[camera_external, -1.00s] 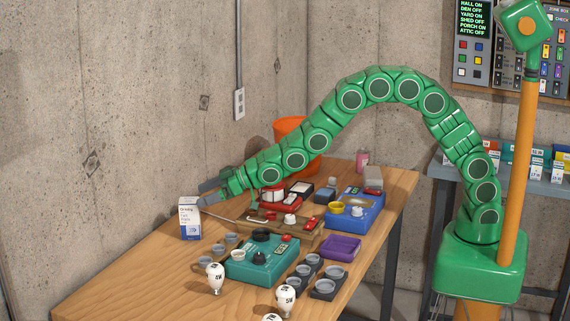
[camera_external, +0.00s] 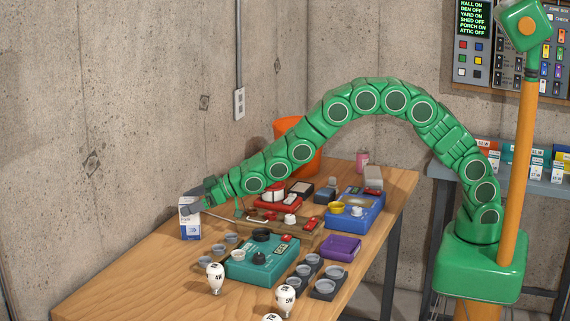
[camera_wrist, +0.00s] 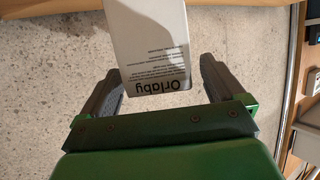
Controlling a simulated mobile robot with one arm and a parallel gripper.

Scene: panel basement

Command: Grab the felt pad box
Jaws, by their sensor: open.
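A white and blue carton (camera_external: 190,219) stands upright on the left part of the wooden table; I take it for the felt pad box, though its text is only partly legible. In the wrist view the carton (camera_wrist: 145,45) shows a pale face with dark print reading "Orlaby". My gripper (camera_external: 192,203) is at the carton's upper part in the outside view. In the wrist view my gripper (camera_wrist: 160,88) is open, its two grey fingers apart on either side of the carton's near end. Gaps show between the fingers and the carton.
A wooden board, red items, a blue box (camera_external: 355,212) and a purple tray (camera_external: 341,247) fill the middle. The table's near left (camera_external: 130,285) is bare.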

